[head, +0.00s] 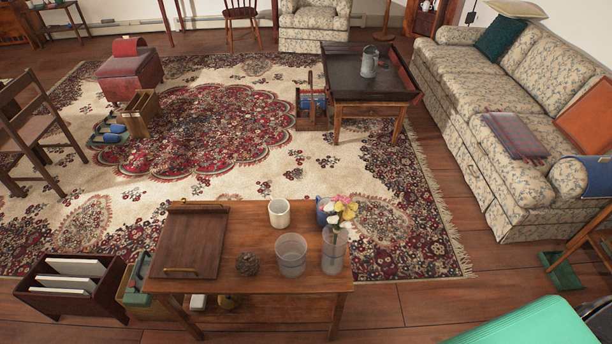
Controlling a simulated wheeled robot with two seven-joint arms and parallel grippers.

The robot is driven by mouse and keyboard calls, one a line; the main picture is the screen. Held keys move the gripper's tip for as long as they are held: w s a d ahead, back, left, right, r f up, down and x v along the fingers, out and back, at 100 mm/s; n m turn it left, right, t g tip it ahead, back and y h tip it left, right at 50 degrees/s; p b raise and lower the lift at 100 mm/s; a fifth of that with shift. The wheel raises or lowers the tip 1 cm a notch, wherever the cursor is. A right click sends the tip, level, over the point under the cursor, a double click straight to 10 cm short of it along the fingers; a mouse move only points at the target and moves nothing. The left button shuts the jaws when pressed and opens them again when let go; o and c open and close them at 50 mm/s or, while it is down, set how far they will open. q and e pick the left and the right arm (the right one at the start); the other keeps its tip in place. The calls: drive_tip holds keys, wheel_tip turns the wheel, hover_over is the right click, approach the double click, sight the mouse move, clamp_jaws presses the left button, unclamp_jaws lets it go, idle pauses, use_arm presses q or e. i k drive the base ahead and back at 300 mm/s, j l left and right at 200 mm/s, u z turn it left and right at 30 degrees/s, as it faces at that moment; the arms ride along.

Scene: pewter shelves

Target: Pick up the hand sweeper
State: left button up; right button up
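I cannot pick out the hand sweeper with certainty. Another small green item with a dark handle (137,282) is partly hidden behind the left end of the near wooden table (260,250). Neither of my grippers can be made out in the head view.
The sofa (500,100) lines the right. A smooth teal shape (530,326) fills the bottom right. Bare floor (430,295) lies between table and sofa.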

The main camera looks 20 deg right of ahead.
sight(142, 276)
drive_tip(key=i+j, duration=0.1)
drive_tip(key=j, duration=0.4)
drive_tip(key=i+j+u, duration=0.1)
drive_tip(key=j, duration=0.35)
drive_tip(key=i+j, duration=0.1)
drive_tip(key=j, duration=0.4)
